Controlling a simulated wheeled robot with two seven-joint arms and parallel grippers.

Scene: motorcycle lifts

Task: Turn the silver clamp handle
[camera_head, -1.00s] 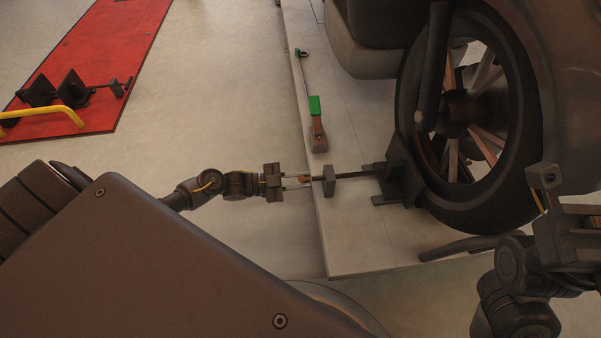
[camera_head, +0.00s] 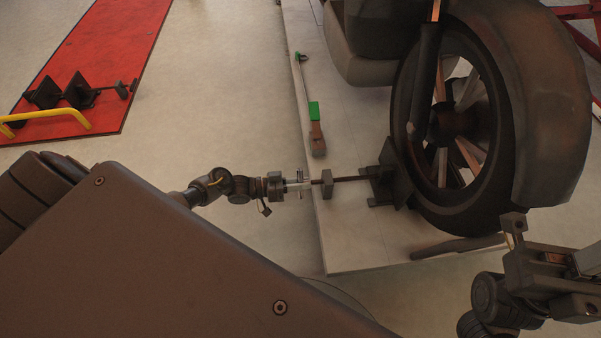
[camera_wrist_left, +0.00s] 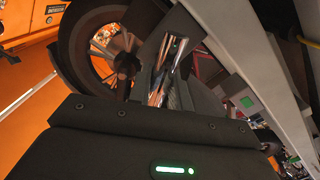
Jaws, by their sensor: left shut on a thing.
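The silver clamp handle (camera_head: 301,174) is a small crossbar at the outer end of the clamp's screw rod (camera_head: 350,179), at the lift's left edge. The rod passes through a grey block (camera_head: 327,185) to the dark wheel clamp (camera_head: 392,178) against the tire. My left gripper (camera_head: 299,185) reaches in from the left and is shut on the handle, in line with the rod. In the left wrist view its shiny fingers (camera_wrist_left: 167,70) hide much of the handle. My right arm (camera_head: 545,275) is at the lower right; its fingertips cannot be made out.
The motorcycle wheel (camera_head: 408,120) stands on the pale lift platform (camera_head: 350,235). A green-and-brown tool (camera_head: 314,112) lies along the platform's left edge. A red lift (camera_head: 105,55) with a yellow bar (camera_head: 60,117) is at the upper left. Open floor (camera_head: 215,90) lies between the lifts.

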